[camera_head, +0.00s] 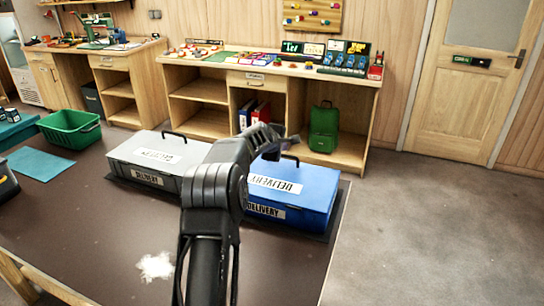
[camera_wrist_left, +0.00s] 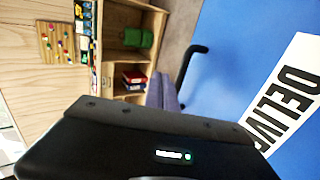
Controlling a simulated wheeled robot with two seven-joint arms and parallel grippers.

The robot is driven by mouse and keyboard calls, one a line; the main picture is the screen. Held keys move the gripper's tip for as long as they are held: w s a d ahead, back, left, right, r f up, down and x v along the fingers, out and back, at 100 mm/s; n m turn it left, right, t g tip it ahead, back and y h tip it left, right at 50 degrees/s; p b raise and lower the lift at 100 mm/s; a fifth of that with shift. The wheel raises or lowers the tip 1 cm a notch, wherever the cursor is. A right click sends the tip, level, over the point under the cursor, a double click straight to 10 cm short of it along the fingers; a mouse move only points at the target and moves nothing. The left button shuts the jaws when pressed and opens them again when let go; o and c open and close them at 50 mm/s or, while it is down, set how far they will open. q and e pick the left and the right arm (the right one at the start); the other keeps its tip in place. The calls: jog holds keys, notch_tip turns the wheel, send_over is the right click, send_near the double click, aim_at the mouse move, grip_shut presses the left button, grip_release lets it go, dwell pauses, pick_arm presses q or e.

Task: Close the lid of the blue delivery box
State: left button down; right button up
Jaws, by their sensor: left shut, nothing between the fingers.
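The blue delivery box (camera_head: 310,197) stands on the dark table, at its right end. Its lid (camera_head: 318,174) lies down over the box and looks closed, with a white DELIVERY label on top and a dark handle at the far edge. My left arm covers part of its left side. My left gripper (camera_head: 288,141) is shut and empty, over the far left part of the lid near the handle; I cannot tell whether it touches. In the left wrist view the gripper's fingers (camera_wrist_left: 162,95) are together beside the blue lid (camera_wrist_left: 232,75) and its handle (camera_wrist_left: 188,62). My right gripper is out of view.
A grey delivery box (camera_head: 135,178), lid down, stands left of the blue one. A green basket (camera_head: 70,130) and teal mat (camera_head: 40,163) lie farther left. A white patch (camera_head: 155,266) marks the table front. Wooden shelving (camera_head: 205,105) with a green backpack (camera_head: 323,128) stands behind.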

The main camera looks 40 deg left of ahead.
pick_arm(q)
jog(key=b+v, duration=0.1)
jog(key=v, duration=0.5)
jog(key=shift+d+f, duration=0.1)
dwell(0.3)
